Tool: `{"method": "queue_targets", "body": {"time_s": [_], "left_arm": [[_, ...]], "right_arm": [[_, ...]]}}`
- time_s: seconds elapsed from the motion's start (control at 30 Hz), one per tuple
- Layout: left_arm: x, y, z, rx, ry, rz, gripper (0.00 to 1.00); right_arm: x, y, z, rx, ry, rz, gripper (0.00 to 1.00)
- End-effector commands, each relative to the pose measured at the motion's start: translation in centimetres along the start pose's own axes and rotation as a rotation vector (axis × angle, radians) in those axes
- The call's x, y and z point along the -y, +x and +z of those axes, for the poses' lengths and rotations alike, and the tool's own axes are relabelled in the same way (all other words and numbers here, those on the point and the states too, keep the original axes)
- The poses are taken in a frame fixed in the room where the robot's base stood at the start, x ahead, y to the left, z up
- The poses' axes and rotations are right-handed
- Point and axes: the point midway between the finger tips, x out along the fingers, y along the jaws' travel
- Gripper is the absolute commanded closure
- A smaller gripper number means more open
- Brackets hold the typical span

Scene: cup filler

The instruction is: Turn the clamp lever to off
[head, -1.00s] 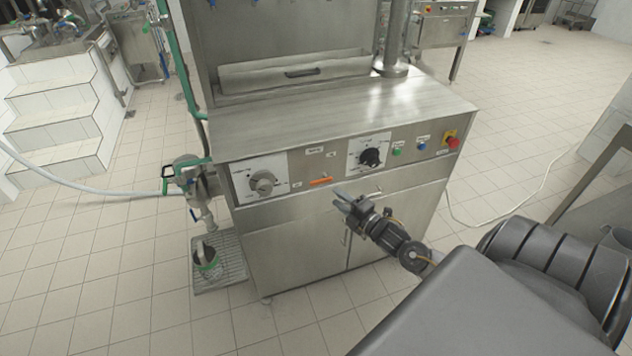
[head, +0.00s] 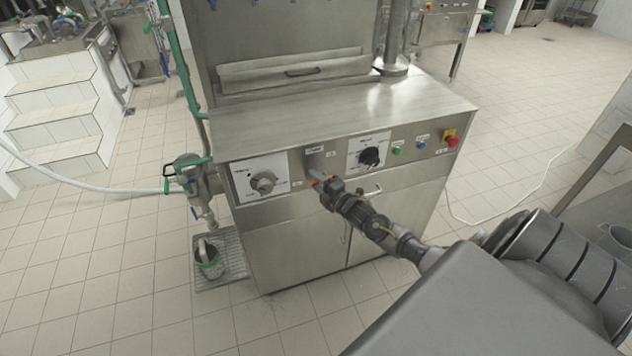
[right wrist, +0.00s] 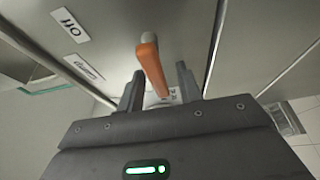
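The clamp lever (right wrist: 152,62) is a short orange handle on a grey pivot, set on the machine's steel front panel. In the head view my right gripper (head: 317,182) is at the panel and covers most of the lever. In the right wrist view the open fingers of my right gripper (right wrist: 160,70) stand on either side of the lever, with a gap on each side. An OFF label (right wrist: 71,25) and a second label (right wrist: 83,68) are on the panel at the upper left there. My left gripper is not in view.
A grey knob (head: 263,183) on a white plate is left of my right gripper. A black knob (head: 370,157), small buttons and a red emergency stop (head: 452,142) are to the right. Cabinet doors with a handle (head: 373,190) lie below.

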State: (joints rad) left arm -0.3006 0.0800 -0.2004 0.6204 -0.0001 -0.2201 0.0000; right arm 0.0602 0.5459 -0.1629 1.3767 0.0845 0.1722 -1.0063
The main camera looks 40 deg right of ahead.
Motion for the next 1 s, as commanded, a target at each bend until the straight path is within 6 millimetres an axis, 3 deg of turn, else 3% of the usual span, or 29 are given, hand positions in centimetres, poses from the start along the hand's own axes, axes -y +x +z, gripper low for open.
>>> {"method": "queue_targets", "body": {"time_s": [0.1, 0.4, 0.73, 1.0], "left_arm": [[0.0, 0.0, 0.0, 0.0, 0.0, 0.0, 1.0], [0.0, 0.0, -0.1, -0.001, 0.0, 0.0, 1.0], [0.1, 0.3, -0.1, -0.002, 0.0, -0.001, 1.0], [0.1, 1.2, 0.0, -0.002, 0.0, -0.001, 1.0]], "right_arm": [[0.0, 0.0, 0.0, 0.0, 0.0, 0.0, 0.65], [0.0, 0.0, 0.0, 0.0, 0.0, -0.001, 1.0], [0.0, 0.0, -0.1, -0.001, 0.032, 0.012, 1.0], [-0.4, -0.1, 0.0, 0.0, 0.182, 0.074, 1.0]]}}
